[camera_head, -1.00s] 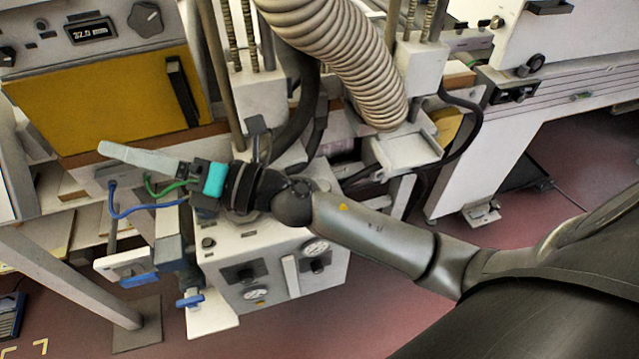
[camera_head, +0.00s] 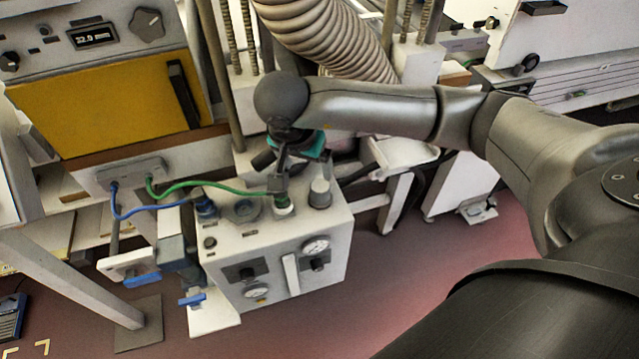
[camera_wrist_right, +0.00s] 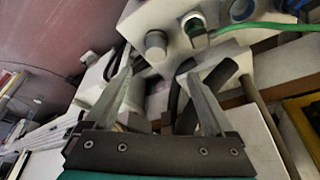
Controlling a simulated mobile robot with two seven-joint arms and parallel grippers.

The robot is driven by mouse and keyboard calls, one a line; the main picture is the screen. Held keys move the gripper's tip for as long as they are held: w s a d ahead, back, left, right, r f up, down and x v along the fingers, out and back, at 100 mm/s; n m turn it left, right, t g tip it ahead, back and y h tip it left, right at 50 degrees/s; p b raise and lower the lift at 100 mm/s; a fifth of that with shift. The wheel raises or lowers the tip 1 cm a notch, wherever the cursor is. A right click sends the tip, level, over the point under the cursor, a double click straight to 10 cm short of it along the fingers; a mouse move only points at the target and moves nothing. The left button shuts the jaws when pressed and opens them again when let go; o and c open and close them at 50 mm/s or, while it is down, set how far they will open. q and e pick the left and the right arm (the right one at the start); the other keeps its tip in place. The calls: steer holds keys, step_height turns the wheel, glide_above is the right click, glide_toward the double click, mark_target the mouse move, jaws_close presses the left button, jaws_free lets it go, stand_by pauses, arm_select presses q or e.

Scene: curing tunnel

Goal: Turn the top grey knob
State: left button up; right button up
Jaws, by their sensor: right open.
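A short grey cylindrical knob (camera_head: 320,193) stands upright on the top face of a white box (camera_head: 330,228), near its right back corner. The knob also shows in the right wrist view (camera_wrist_right: 155,44), beyond the fingertips. My right gripper (camera_head: 281,172) hangs over the back of the box, to the left of the knob in the head view, partly hidden by its own wrist. In the right wrist view the gripper (camera_wrist_right: 157,68) has its fingers spread with nothing held between them. The knob appears apart from both fingers. My left gripper is not in view.
A green hose (camera_head: 210,184) runs to a fitting (camera_head: 283,206) close beside the knob. A blue hose (camera_head: 150,210) reaches a blue fitting (camera_head: 205,207). A flat round grey part (camera_head: 243,210) lies between them. A ribbed duct (camera_head: 330,40) hangs behind.

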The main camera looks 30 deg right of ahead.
mark_target(320, 185)
steer(key=x, duration=0.5)
steer(key=d+b+x, duration=0.1)
steer(key=x, duration=0.4)
steer(key=b+x, duration=0.1)
steer(key=x, duration=0.4)
steer(key=shift+w+d+r, duration=0.2)
steer(key=shift+d, duration=0.2)
steer(key=shift+h, duration=0.3)
steer(key=c, duration=1.4)
